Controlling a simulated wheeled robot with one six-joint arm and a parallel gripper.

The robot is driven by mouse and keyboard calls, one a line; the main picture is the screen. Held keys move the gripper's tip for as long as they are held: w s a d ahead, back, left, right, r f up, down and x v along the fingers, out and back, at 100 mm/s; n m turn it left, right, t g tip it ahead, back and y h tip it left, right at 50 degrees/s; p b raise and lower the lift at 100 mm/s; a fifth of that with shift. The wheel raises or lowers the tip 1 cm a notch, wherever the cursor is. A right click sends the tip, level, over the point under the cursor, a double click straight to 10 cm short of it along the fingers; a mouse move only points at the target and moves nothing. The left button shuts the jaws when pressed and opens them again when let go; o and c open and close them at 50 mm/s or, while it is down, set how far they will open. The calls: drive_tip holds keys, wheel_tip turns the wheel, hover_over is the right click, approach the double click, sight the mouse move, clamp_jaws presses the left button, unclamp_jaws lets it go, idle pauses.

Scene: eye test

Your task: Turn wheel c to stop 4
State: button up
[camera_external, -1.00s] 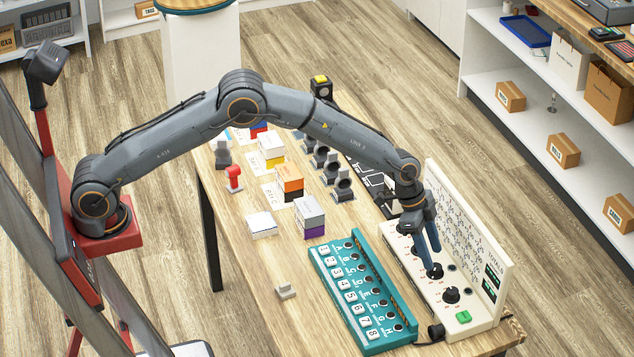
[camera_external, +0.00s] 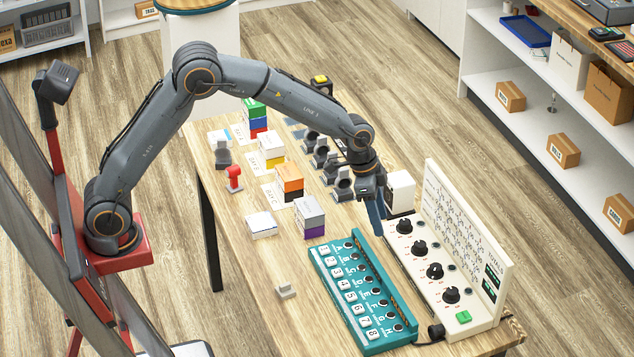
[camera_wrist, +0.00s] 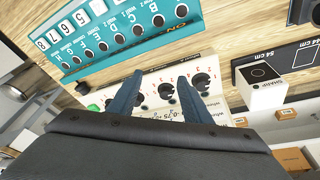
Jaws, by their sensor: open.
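The white panel (camera_external: 420,262) holds a row of black wheels. The third wheel from the back (camera_external: 435,271) stands free, with nothing touching it; the front wheel (camera_external: 451,295) is beside it. My gripper (camera_external: 379,231) is open and empty, raised near the back end of the panel, apart from the wheels. In the wrist view the fingers of my gripper (camera_wrist: 161,80) stand apart before the panel, a wheel (camera_wrist: 201,82) beyond the right finger.
A teal box (camera_external: 350,300) with lettered holes and numbered tiles lies left of the panel. A green button (camera_external: 463,317) sits at the panel's front end. A white block (camera_external: 400,190) stands behind the panel. Stacked blocks (camera_external: 310,218) are at left. The panel's upright board (camera_external: 470,235) rises behind the wheels.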

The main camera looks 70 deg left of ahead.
drive_tip(key=s+a+f+n+b, duration=0.1)
drive_tip(key=s+a+n+b, duration=0.1)
drive_tip(key=s+a, duration=0.5)
drive_tip(key=shift+s+g+y+b, duration=0.3)
drive_tip(key=shift+s+y+b, duration=0.1)
drive_tip(key=shift+s+b, duration=0.6)
drive_tip(key=shift+f, duration=0.1)
drive_tip(key=s+a+f+n+g+p, duration=0.1)
drive_tip(key=s+a+n, duration=0.1)
drive_tip(key=s, duration=1.1)
drive_tip(key=s+a+f+n+y+p, duration=0.1)
drive_tip(key=s+a+f+n+p, duration=0.1)
drive_tip(key=s, duration=1.1)
drive_tip(key=shift+a+g, duration=0.4)
drive_tip(key=shift+a, duration=0.4)
drive_tip(key=shift+f, duration=0.1)
